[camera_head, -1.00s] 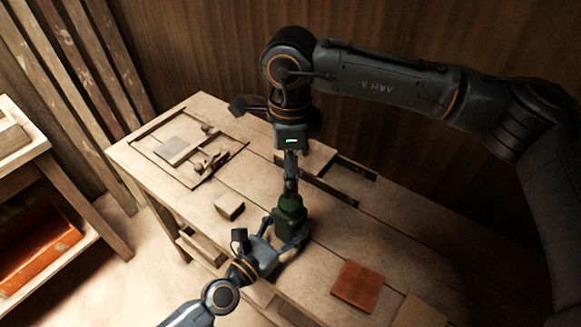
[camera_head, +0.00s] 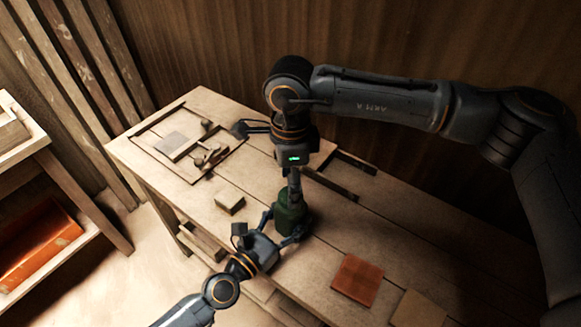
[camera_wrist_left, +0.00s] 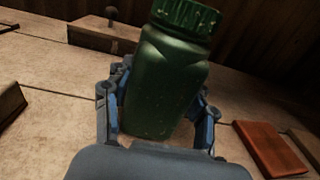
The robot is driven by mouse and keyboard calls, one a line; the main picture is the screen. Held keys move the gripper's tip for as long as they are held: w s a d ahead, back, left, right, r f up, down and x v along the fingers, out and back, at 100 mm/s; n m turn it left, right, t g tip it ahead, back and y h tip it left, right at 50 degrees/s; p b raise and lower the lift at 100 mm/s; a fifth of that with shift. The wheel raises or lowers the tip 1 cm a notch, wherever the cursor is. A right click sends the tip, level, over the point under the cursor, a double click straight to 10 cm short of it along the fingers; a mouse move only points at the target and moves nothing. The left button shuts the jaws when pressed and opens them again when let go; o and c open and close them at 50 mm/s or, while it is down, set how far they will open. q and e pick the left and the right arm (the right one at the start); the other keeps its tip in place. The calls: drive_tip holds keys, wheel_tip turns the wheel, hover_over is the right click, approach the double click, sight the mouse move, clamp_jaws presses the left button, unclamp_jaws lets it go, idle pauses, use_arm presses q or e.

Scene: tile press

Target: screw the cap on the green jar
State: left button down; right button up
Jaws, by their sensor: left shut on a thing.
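The green jar (camera_head: 291,213) stands upright on the workbench in the head view. My left gripper (camera_head: 284,228) is shut around its body from the front left. In the left wrist view the jar (camera_wrist_left: 165,85) sits between the two fingers of my left gripper (camera_wrist_left: 158,112). My right gripper (camera_head: 294,190) points down directly above the jar. Its fingers are small and dark, and their opening cannot be made out.
The workbench (camera_head: 225,180) holds a small wooden block (camera_head: 230,203) left of the jar and a reddish tile (camera_head: 357,280) to the right. A wooden frame with small parts (camera_head: 190,145) lies at the far left.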

drive_tip(key=shift+f, duration=1.35)
drive_tip(key=shift+c, duration=0.4)
drive_tip(key=c, duration=1.1)
drive_tip(key=o, duration=1.3)
drive_tip(key=shift+r, duration=0.15)
wheel_tip(320, 180, up, 12)
drive_tip(key=shift+f, duration=0.1)
